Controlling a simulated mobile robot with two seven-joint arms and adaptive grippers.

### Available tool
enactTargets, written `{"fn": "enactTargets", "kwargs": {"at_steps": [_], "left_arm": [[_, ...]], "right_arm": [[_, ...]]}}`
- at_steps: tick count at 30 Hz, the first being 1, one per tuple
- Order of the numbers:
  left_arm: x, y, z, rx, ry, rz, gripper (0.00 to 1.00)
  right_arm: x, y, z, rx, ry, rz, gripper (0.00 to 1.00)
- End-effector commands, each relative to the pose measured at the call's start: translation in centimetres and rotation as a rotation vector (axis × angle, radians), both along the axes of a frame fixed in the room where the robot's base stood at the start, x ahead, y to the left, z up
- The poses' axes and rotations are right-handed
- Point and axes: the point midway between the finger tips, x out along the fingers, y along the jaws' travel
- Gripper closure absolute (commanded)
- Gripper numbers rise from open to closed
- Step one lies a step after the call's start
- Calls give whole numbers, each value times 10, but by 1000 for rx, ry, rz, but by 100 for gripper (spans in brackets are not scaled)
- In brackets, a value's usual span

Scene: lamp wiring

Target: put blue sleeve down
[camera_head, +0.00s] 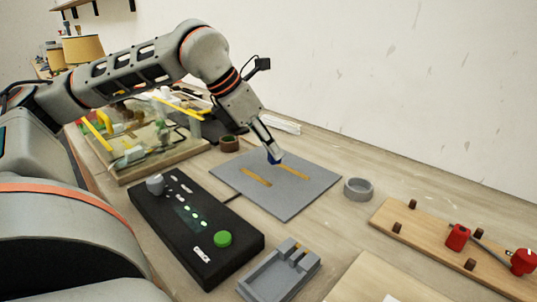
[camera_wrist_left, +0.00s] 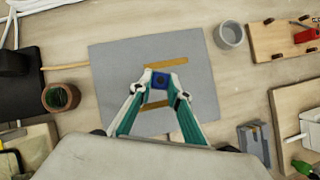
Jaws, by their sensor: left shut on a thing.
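My left gripper (camera_head: 271,150) reaches down from the left over the grey mat (camera_head: 270,199). It is shut on the blue sleeve (camera_head: 274,158), a small blue piece between the fingertips. In the left wrist view the blue sleeve (camera_wrist_left: 160,81) shows a dark round hole and sits between the two fingertips of the gripper (camera_wrist_left: 160,86). It is over the middle of the mat (camera_wrist_left: 112,70), between two yellow strips. I cannot tell whether the sleeve touches the mat. My right gripper is in neither view.
A grey ring (camera_head: 358,189) stands right of the mat. A black control box (camera_head: 205,258) with a green button lies in front. A grey holder (camera_head: 279,272) and a wooden board with red parts (camera_head: 420,228) lie right. A brown cup (camera_head: 229,144) stands behind the mat.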

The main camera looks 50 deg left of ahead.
Motion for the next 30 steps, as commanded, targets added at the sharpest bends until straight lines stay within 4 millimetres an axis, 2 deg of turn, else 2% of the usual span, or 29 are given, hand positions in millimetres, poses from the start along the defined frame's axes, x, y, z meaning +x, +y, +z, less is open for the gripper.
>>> {"fn": "enactTargets", "kwargs": {"at_steps": [9, 20, 21, 23, 30], "left_arm": [[0, 0, -26, 2, -5, -2, 98], [0, 0, -30, 1, -1, 0, 98], [0, 0, -30, 1, -2, 0, 80], [0, 0, -30, 0, -2, -1, 66], [0, 0, -30, 0, -2, -1, 66]], "right_arm": [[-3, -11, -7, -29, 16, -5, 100], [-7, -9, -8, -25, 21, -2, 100], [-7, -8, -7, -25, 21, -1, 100], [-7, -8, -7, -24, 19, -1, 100], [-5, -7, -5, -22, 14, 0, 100]]}}
